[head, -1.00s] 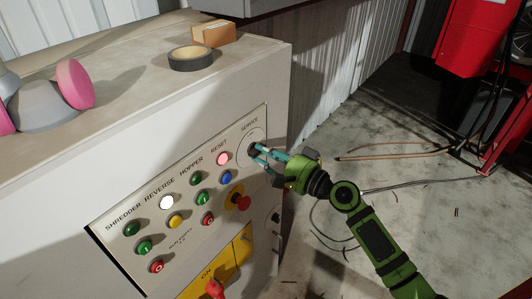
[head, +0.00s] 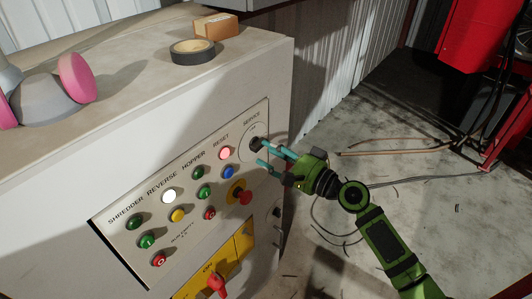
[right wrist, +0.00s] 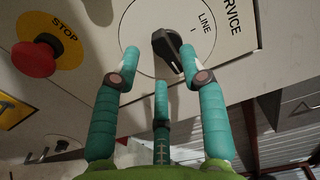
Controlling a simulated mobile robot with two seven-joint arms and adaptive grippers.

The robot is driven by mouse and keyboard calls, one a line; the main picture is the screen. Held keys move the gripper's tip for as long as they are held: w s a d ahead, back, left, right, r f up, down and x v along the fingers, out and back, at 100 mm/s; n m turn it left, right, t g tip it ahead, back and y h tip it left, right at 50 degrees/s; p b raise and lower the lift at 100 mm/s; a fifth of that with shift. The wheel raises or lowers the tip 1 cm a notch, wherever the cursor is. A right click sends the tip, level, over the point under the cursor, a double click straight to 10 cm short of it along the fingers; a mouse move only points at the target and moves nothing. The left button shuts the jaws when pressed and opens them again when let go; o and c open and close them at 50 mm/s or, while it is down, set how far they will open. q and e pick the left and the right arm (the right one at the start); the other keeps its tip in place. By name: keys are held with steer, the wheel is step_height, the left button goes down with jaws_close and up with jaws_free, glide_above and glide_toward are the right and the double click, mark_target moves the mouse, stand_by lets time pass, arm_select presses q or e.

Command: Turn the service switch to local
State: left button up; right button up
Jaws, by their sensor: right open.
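The service switch (head: 256,143) is a black knob on a round pale plate at the upper right of the control panel. In the right wrist view the knob (right wrist: 168,48) stands tilted, its long grip slanting from upper left to lower right. "LINE" and a mark are printed to its right, with "SERVICE" beyond. My right gripper (head: 263,153) is open just in front of the switch. In the right wrist view its teal fingers (right wrist: 162,62) lie to either side of the knob, apart from it as far as I can tell. My left gripper is not in view.
A red stop button (right wrist: 34,58) on a yellow base sits beside the switch. Several coloured buttons and lamps fill the panel (head: 110,208). A red handle (head: 217,283) is below. Black tape (head: 192,51) and a box (head: 215,25) lie on top. Cables lie on the floor.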

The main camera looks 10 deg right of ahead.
steer(key=b+v, duration=0.1)
steer(key=v, duration=0.4)
stand_by(0.5)
